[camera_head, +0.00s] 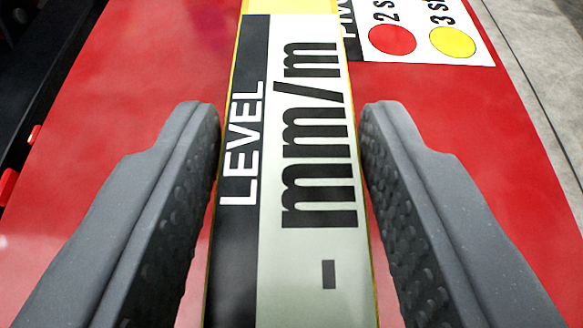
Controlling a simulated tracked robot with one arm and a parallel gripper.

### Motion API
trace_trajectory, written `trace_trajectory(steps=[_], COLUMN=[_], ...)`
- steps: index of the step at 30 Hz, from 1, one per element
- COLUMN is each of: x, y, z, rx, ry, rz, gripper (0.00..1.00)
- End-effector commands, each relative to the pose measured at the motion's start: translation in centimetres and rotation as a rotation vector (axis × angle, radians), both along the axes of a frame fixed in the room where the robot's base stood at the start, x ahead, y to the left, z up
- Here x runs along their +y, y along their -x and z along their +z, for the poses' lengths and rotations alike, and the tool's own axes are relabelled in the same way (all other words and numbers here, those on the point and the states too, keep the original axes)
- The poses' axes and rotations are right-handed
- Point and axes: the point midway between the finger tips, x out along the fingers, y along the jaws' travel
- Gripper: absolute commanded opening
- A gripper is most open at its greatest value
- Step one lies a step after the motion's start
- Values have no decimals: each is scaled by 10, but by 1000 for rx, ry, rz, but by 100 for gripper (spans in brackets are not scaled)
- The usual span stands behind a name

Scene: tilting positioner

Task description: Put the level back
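The level (300,215) is a long yellow-edged bar with a label reading "LEVEL" and "mm/m". It runs from the top of the picture to the bottom, between the two dark grey fingers of my gripper (290,130). The fingertips stand close against its left and right sides. Thin strips of red show beside the bar lower down. Whether the fingers press on it, I cannot tell. The level is over a red surface (120,110); whether it touches it is hidden. Its near end is out of view.
A white label (479,58) with a red dot (392,39) and a yellow dot (453,43) is on the red surface at top right, partly behind the level. Grey floor (545,50) shows beyond the right edge. Dark parts lie at top left.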

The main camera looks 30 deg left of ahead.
Motion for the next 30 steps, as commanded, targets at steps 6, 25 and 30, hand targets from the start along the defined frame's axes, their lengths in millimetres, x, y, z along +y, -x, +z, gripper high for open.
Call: trace_trajectory(steps=[6, 25, 30], x=[0, -27, -41], y=[0, 46, 68], z=[1, 24, 34], rx=[-1, 1, 3], ry=[-1, 2, 1], rz=[0, 0, 1], gripper=[58, 58, 58])
